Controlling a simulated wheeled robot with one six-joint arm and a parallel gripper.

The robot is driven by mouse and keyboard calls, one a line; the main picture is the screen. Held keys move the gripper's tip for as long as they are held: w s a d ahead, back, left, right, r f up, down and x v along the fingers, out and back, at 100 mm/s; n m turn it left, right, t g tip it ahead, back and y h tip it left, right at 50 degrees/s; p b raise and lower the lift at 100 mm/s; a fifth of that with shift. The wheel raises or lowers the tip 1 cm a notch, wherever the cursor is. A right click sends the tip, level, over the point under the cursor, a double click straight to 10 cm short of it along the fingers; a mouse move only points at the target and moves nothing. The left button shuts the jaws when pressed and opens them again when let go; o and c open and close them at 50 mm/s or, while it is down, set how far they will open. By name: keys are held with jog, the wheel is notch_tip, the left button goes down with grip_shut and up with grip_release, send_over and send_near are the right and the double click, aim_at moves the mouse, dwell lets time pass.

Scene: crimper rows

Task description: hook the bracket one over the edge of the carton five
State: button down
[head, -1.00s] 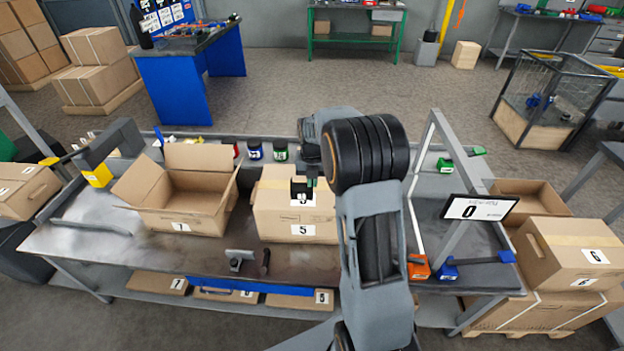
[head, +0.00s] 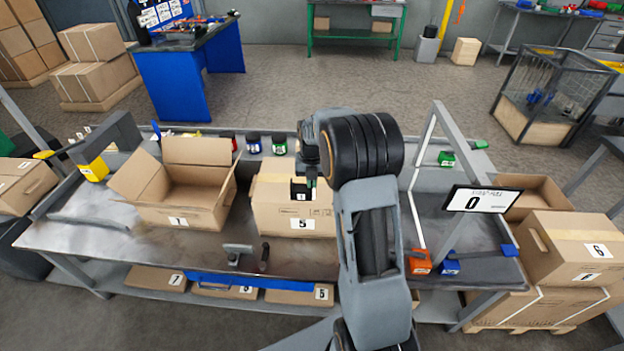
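Carton five (head: 270,214) is a closed brown box with tape on top and a white 5 label on its front. It stands on the grey workbench. My gripper (head: 302,188) is small and dark in the head view, in front of or just above the carton's top. My arm hides the carton's right side. I cannot tell whether the fingers are open or hold anything, or whether they touch the carton. A small grey angled piece (head: 236,251) stands on the bench in front of the carton. It may be bracket one, but no number is readable on it.
A dark upright piece (head: 264,258) stands beside the grey one. Open carton seven (head: 178,215) is to the left. A grey frame (head: 418,170) and a 0 sign (head: 483,199) stand right. The bench front left is clear.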

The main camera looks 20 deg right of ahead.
jog(key=shift+f+b, duration=1.7)
jog(key=shift+f, duration=1.2)
jog(key=c, duration=1.2)
grip_release()
jog(key=shift+c, duration=0.2)
notch_tip(320, 180, up, 14)
jog(key=shift+f, duration=0.1)
